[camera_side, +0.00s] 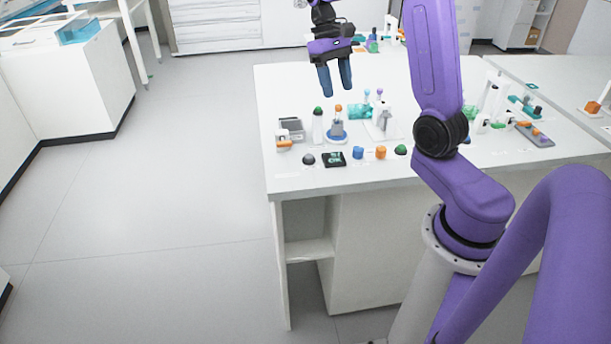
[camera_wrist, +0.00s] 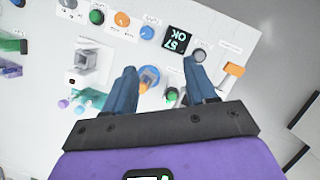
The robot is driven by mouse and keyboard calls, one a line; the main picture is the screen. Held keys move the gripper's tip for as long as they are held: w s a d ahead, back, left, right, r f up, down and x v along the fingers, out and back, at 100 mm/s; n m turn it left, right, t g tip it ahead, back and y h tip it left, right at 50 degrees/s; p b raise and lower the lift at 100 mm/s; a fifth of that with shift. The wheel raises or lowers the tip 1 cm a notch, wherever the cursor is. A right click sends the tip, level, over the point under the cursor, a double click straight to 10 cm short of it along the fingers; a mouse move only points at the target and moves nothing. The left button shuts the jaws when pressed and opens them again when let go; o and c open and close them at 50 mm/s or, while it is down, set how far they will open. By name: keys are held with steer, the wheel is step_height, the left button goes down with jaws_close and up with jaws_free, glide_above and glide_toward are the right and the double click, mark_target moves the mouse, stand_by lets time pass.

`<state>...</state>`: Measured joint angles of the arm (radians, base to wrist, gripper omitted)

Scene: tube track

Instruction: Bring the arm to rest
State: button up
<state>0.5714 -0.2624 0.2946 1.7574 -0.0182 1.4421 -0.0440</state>
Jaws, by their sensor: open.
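My gripper (camera_side: 334,80) hangs above the white bench (camera_side: 290,80), fingers pointing down, well clear of the things below. In the wrist view its two blue fingers (camera_wrist: 163,90) are spread apart with nothing held between them. Between and beyond the fingers, seen from above, are a blue and orange round piece (camera_wrist: 149,75), a green-topped tube (camera_wrist: 171,94) and a black display (camera_wrist: 175,41) with green characters. In the side view the display (camera_side: 334,159) lies near the bench's front edge.
Blue (camera_side: 358,153) and orange (camera_side: 381,153) caps stand along the front edge. A grey open box (camera_side: 291,128) is at the left. A white stand (camera_side: 384,122) and teal pieces (camera_side: 360,111) stand farther right. Floor (camera_side: 190,190) left of the bench is clear.

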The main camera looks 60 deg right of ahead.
steer(key=s+a+n+t+h, duration=0.1)
steer(key=s+a+n, duration=0.25)
steer(key=a, duration=0.45)
steer(key=s+a+n+t+h, duration=0.1)
steer(key=s+a+n, duration=0.25)
steer(key=a, duration=0.35)
steer(key=s+a+f+n, duration=0.1)
steer(key=s+a+n, duration=0.1)
steer(key=s, duration=0.3)
steer(key=s+a+f+n+t+y, duration=0.1)
steer(key=s+a+n, duration=0.1)
steer(key=s, duration=0.3)
steer(key=s+a+f+n+t, duration=0.1)
steer(key=s+a+n, duration=0.1)
steer(key=s+n, duration=0.2)
steer(key=shift+s+a+f+n, duration=0.15)
steer(key=shift+s+a+n, duration=0.2)
steer(key=shift+s, duration=0.5)
